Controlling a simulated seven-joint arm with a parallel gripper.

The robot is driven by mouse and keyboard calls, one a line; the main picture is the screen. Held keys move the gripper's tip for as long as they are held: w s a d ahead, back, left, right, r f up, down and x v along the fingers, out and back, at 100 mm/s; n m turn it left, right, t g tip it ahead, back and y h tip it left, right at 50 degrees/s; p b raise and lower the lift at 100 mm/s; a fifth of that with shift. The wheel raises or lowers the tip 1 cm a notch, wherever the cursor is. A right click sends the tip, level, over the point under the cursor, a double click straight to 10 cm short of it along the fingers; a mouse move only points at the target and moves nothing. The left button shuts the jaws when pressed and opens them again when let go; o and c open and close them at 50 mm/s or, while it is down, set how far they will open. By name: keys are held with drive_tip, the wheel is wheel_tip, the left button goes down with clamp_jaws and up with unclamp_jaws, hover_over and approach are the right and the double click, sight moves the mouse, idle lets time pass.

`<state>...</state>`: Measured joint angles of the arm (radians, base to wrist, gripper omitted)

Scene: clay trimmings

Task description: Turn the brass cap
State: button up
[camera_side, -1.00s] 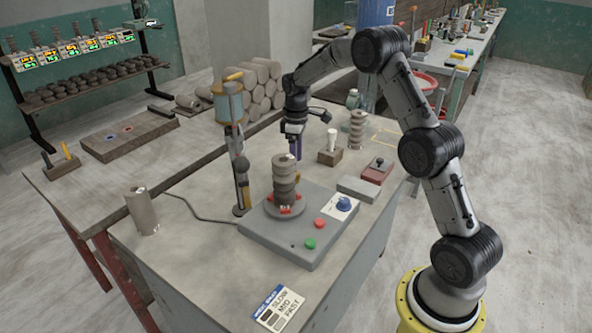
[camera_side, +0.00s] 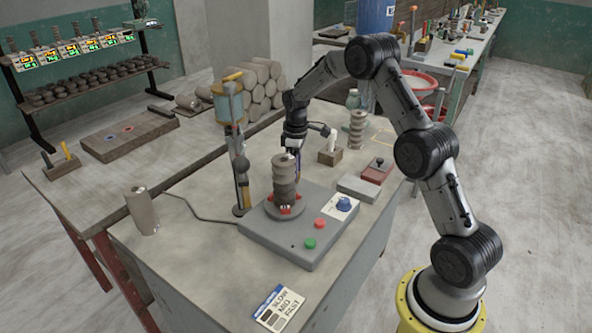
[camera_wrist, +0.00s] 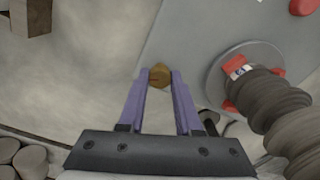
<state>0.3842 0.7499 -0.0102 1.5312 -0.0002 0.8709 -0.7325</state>
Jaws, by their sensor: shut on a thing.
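The brass cap (camera_wrist: 160,76) shows in the wrist view at the edge of the grey machine base (camera_wrist: 185,40). My gripper (camera_wrist: 159,80) has its two purple fingers on either side of the cap, and it is shut on it. In the side view my gripper (camera_side: 297,165) points down behind the ribbed clay stack (camera_side: 284,180). The cap cannot be made out there; the stack and fingers hide it.
The clay stack stands on a round plate with red clamps, close to the right of my fingers in the wrist view (camera_wrist: 285,115). A blue knob (camera_side: 343,204), red button (camera_side: 319,223) and green button (camera_side: 310,243) are on the machine.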

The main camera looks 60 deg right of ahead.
drive_tip(key=shift+r+m, duration=0.1)
drive_tip(key=shift+m, duration=0.3)
clamp_jaws()
drive_tip(key=m, duration=0.2)
drive_tip(key=shift+m, duration=0.4)
drive_tip(key=m, duration=0.3)
drive_tip(key=shift+m, duration=0.3)
drive_tip(key=m, duration=0.6)
drive_tip(key=shift+m, duration=0.4)
drive_tip(key=o, duration=1)
unclamp_jaws()
drive_tip(key=shift+c, duration=0.2)
